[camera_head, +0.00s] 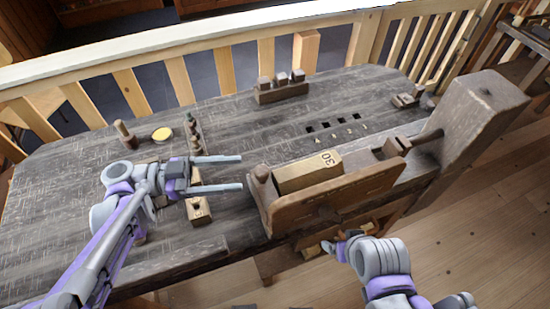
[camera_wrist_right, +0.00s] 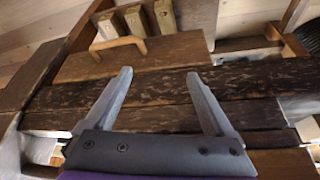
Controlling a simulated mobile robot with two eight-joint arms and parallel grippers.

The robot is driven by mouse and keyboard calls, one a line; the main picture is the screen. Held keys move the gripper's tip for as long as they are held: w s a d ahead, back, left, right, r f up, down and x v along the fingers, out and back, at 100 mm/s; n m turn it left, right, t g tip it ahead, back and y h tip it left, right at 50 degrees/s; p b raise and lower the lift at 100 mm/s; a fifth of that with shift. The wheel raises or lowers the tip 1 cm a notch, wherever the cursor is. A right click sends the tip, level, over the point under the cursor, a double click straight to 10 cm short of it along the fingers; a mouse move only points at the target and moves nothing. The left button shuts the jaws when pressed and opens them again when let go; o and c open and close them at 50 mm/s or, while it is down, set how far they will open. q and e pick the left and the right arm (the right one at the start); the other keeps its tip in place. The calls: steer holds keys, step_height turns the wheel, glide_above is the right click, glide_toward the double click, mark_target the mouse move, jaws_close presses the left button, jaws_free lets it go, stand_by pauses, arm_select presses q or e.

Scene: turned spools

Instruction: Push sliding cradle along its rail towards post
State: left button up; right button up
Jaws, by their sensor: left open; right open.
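A wooden lathe-like assembly stands at the right of the bench in the head view. A pale block marked 30 (camera_head: 308,172) sits behind a long slanted board (camera_head: 335,199). A small wooden piece (camera_head: 390,149) and a round bar (camera_head: 427,137) lie between it and a thick upright post (camera_head: 482,115). Which part is the sliding cradle, and where its rail runs, I cannot tell for sure. My left gripper (camera_head: 241,172) is open and empty, left of the slanted board's knobbed end (camera_head: 262,180). My right gripper (camera_wrist_right: 160,75) is open and empty over dark planks; its fingers are unclear in the head view.
A holed wooden block (camera_head: 198,211) lies near my left gripper. Small turned pieces (camera_head: 190,125) and a yellow disc (camera_head: 162,134) stand at the left. A rack of blocks (camera_head: 281,90) is at the back, before a railing. A wooden handle (camera_wrist_right: 118,43) shows in the right wrist view.

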mark_target(276, 178)
arm_select(q)
steer(key=d, duration=1)
steer(key=shift+w, duration=0.1)
jaws_close()
stand_by(1.1)
